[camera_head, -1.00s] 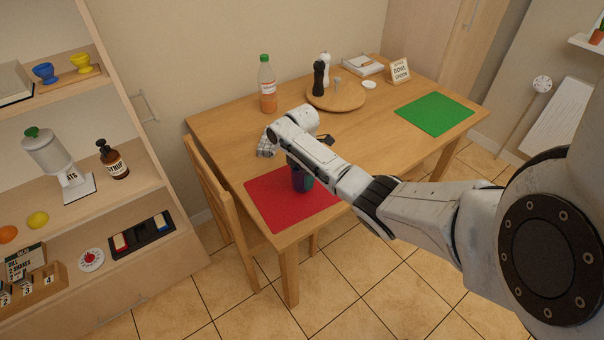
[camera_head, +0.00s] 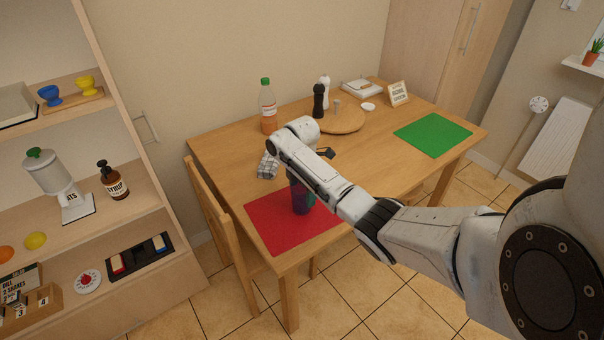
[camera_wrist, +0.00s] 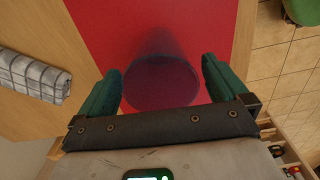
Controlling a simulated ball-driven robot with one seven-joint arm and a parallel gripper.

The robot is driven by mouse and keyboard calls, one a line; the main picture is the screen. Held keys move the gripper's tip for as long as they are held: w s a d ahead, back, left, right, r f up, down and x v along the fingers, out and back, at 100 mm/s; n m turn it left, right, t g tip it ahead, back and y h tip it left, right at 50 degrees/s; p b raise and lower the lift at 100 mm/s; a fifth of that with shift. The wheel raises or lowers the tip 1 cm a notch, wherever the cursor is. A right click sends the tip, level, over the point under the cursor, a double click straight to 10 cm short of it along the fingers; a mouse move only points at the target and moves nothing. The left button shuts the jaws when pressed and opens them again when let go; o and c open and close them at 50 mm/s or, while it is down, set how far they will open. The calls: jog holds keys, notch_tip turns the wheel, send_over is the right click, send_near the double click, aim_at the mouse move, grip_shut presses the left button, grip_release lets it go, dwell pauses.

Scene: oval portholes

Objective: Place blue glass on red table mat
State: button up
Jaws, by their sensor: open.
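The blue glass (camera_head: 300,198) stands upright on the red table mat (camera_head: 277,231), partly behind my arm in the head view. In the wrist view the dark blue glass (camera_wrist: 160,80) is seen from above on the red mat (camera_wrist: 95,25). My gripper (camera_wrist: 162,80) is open, with one green finger on each side of the glass and a gap visible beside it. In the head view my gripper is mostly hidden behind my arm.
A checkered cloth (camera_head: 268,165) lies just behind the mat and also shows in the wrist view (camera_wrist: 32,74). A bottle (camera_head: 267,108), a round board (camera_head: 340,119) and a green mat (camera_head: 433,134) are farther back. A chair (camera_head: 224,220) stands at the table's left.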

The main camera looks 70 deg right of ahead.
notch_tip(320, 180, up, 9)
jog(key=w+a+f+m+t+y, duration=0.15)
jog(key=a+f, duration=0.25)
jog(key=a, duration=0.9)
jog(key=w+a+f+m, duration=0.2)
jog(key=a+f, duration=0.3)
jog(key=a, duration=0.7)
jog(key=s+a+f+m, duration=0.3)
jog(key=s+a+m, duration=0.1)
jog(key=s+a, duration=0.6)
jog(key=s+r+m+h, duration=0.1)
jog(key=s+r+m, duration=0.1)
jog(key=s, duration=0.9)
jog(key=shift+a+m+h+b, duration=0.15)
jog(key=shift+m+h+b, duration=0.2)
jog(key=shift+m, duration=0.5)
jog(key=shift+g, duration=0.25)
